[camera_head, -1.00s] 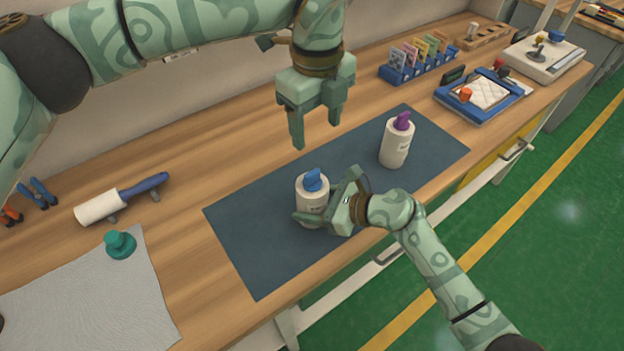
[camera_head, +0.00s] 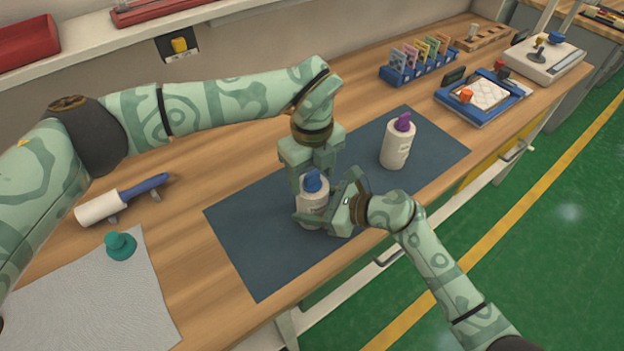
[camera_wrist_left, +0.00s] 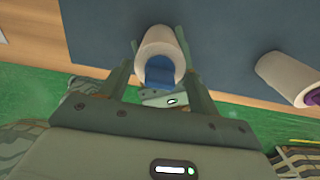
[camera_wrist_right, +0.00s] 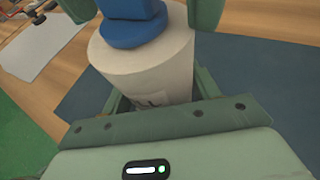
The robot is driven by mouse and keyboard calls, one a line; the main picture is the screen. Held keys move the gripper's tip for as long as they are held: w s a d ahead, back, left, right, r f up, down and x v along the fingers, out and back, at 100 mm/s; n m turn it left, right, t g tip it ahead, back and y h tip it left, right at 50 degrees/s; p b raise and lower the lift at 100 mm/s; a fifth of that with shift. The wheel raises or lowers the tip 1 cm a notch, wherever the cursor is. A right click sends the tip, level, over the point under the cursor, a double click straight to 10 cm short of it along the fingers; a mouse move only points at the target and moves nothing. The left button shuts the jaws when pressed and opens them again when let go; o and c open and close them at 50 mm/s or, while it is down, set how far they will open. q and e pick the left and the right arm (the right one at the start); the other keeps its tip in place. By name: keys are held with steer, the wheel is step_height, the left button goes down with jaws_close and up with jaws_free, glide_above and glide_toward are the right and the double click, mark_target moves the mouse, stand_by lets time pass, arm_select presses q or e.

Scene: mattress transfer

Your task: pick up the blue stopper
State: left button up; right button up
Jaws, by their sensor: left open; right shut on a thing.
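The blue stopper (camera_head: 313,182) sits on top of a white bottle (camera_head: 313,212) that stands upright on the dark mat. My right gripper (camera_head: 325,218) is shut around the bottle's body, which also shows in the right wrist view (camera_wrist_right: 150,65). My left gripper (camera_head: 312,180) points down just behind and around the stopper, fingers open. In the left wrist view, the stopper (camera_wrist_left: 159,70) lies between the two open fingers (camera_wrist_left: 155,66); I cannot tell whether they touch it. In the right wrist view the stopper (camera_wrist_right: 132,22) is seated on the bottle.
A second white bottle (camera_head: 396,148) with a purple stopper (camera_head: 403,122) stands right on the dark mat (camera_head: 250,245). A lint roller (camera_head: 120,200), a teal knob-like object (camera_head: 120,246) and a grey cloth (camera_head: 90,300) lie left. A card rack (camera_head: 415,65) and blue tray (camera_head: 480,98) stand behind right.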

mark_target(312, 173)
arm_select(q)
steer(key=shift+c, duration=0.3)
steer(key=c, duration=1)
step_height(312, 173, up, 10)
steer(key=shift+r, duration=0.1)
arm_select(e)
steer(key=o, duration=1.3)
